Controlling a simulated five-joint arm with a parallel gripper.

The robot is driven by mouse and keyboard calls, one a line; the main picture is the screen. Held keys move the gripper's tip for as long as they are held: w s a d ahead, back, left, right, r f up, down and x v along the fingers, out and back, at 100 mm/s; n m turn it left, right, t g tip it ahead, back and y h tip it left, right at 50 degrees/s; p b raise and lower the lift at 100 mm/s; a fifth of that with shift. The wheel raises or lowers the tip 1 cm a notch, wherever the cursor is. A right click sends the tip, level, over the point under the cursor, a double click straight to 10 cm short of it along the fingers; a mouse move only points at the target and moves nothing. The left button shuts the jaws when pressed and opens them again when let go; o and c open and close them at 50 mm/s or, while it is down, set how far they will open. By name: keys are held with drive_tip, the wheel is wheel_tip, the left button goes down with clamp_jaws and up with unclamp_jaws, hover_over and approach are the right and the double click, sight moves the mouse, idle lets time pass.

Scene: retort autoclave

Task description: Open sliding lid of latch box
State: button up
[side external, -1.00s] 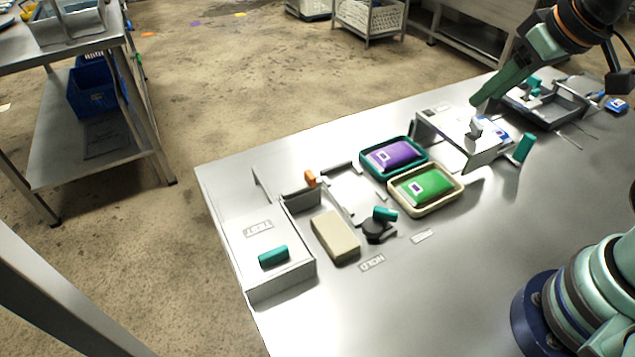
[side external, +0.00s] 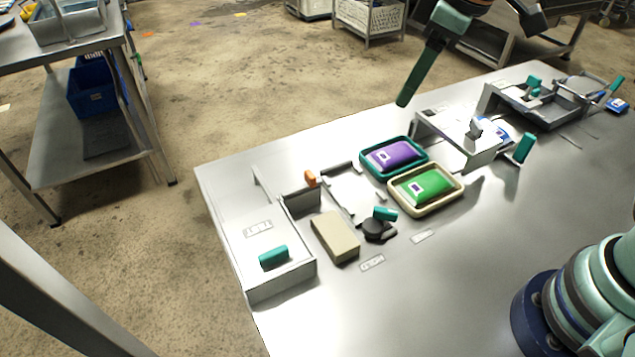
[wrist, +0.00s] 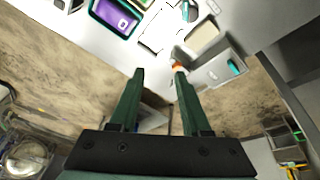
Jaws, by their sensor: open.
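A low grey metal box (side external: 290,283) stands at the left end of the table, with a teal handle (side external: 273,257) on its flat top. This looks like the latch box with its sliding lid; which panel slides, I cannot tell. An orange tab (side external: 310,178) stands up behind it. In the wrist view the teal handle (wrist: 234,66) is to the right and the orange tab (wrist: 178,66) is near the right fingertip.
A beige block (side external: 335,237) and a black knob with a teal grip (side external: 384,214) stand right of the box. Purple (side external: 395,154) and green (side external: 427,184) packs lie in trays mid-table. Metal fixtures (side external: 460,143) fill the right. The front of the table is clear.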

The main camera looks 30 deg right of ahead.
drive_tip(key=w+a+f+n+g, duration=0.1)
drive_tip(key=a+n, duration=0.2)
drive_tip(key=a, duration=0.3)
drive_tip(key=a+f+n+g, duration=0.1)
drive_tip(key=a+f+n, duration=0.1)
drive_tip(key=a, duration=0.4)
drive_tip(key=n+g+h, duration=0.1)
drive_tip(key=n, duration=0.5)
approach(273, 252)
wheel_tip(273, 252, down, 9)
drive_tip(key=shift+w+a+f, duration=0.1)
clamp_jaws()
